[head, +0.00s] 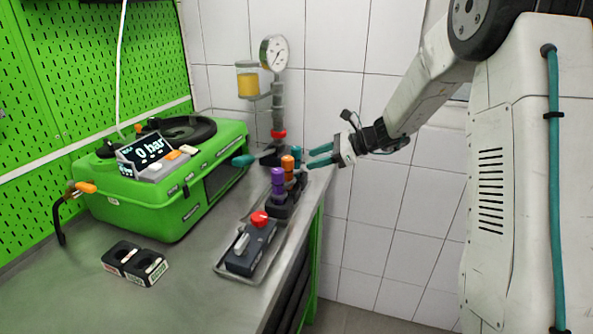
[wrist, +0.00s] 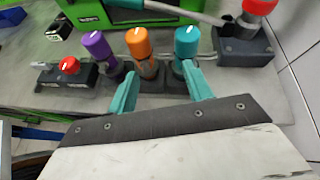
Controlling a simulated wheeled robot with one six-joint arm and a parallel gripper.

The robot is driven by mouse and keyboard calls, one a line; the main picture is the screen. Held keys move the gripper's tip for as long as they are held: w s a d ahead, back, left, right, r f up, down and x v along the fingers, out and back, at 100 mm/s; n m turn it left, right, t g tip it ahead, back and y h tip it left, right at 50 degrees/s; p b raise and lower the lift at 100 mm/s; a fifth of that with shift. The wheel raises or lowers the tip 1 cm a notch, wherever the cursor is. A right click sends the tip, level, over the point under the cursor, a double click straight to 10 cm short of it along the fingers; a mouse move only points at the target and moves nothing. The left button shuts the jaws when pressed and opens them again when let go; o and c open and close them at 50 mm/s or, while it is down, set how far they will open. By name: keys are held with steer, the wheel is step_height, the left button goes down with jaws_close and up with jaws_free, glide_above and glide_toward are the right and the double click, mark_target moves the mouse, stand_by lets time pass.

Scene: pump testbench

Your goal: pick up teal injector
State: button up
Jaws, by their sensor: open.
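The teal injector (head: 297,153) stands upright in the dark holder at the far end of the row, partly hidden by the orange injector (head: 287,167). In the wrist view the teal injector (wrist: 187,42) is at the right of the row, just beyond my right finger's tip. The orange injector (wrist: 138,43) is left of it, near the left finger's tip. My gripper (head: 309,158) has teal fingers, apart and empty, close to the teal injector from the right. In the wrist view my gripper (wrist: 160,70) reaches toward the row; whether a finger touches anything I cannot tell.
The purple injector (head: 277,184) stands next to the orange one. A control box with a red button (head: 260,219) lies on the tray. The gauge stand (head: 278,115) rises behind the row. The green test machine (head: 165,185) is to the left. A black two-hole block (head: 134,262) sits in front.

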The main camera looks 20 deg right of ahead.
mark_target(296, 162)
steer(key=w+a+f, duration=0.1)
steer(key=w, duration=0.1)
steer(key=w+a+f+m, duration=0.1)
steer(key=w+f, duration=0.1)
steer(key=w+a+f+m+t, duration=0.1)
steer(key=w+a, duration=0.1)
steer(key=shift+w+a+f, duration=0.1)
steer(key=shift+w+f, duration=0.1)
steer(key=shift+w, duration=0.2)
jaws_close()
